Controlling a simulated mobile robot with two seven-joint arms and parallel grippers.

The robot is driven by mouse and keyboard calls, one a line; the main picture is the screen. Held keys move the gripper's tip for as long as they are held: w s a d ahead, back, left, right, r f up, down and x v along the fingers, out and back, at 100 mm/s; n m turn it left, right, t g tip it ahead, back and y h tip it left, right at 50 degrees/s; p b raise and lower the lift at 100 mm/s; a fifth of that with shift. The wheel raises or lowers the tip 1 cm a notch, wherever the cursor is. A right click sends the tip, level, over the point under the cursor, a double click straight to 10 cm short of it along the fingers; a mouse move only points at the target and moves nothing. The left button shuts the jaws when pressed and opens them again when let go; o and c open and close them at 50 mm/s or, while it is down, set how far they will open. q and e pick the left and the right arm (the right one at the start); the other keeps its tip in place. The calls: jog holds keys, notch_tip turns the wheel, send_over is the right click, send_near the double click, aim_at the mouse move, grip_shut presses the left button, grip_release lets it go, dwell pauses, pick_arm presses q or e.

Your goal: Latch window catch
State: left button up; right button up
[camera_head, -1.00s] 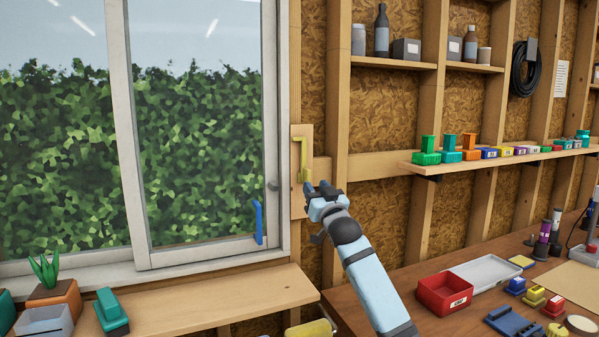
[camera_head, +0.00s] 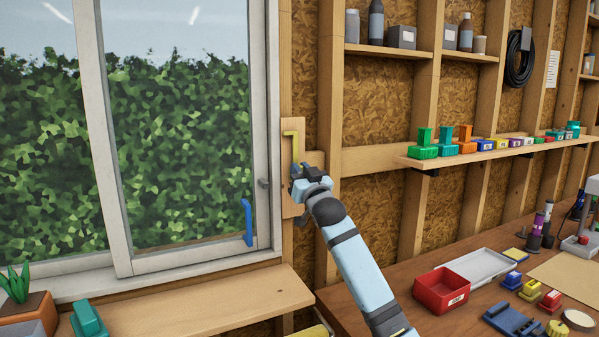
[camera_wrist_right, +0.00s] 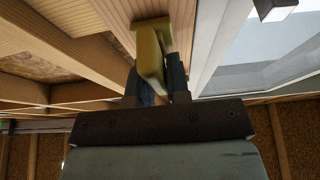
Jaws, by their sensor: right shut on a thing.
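The yellow window catch (camera_head: 291,138) hangs on a light wooden plate (camera_head: 287,205) fixed to the wall just right of the window. My right gripper (camera_head: 299,173) is at the lower part of the catch and covers its lower end. In the right wrist view the yellow catch (camera_wrist_right: 150,58) sits between the two dark fingers of my right gripper (camera_wrist_right: 155,80), which is shut on it. The sliding window sash (camera_head: 260,120) carries a small grey stub (camera_head: 264,184) and a blue handle (camera_head: 248,222). My left gripper is not in view.
A wooden bench (camera_head: 215,310) with a teal block (camera_head: 88,318) and a plant pot runs below the window. A workbench at right holds a red bin (camera_head: 441,290) and a grey tray (camera_head: 492,265). A shelf (camera_head: 470,155) of coloured blocks is on the wall.

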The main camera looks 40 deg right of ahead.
grip_shut()
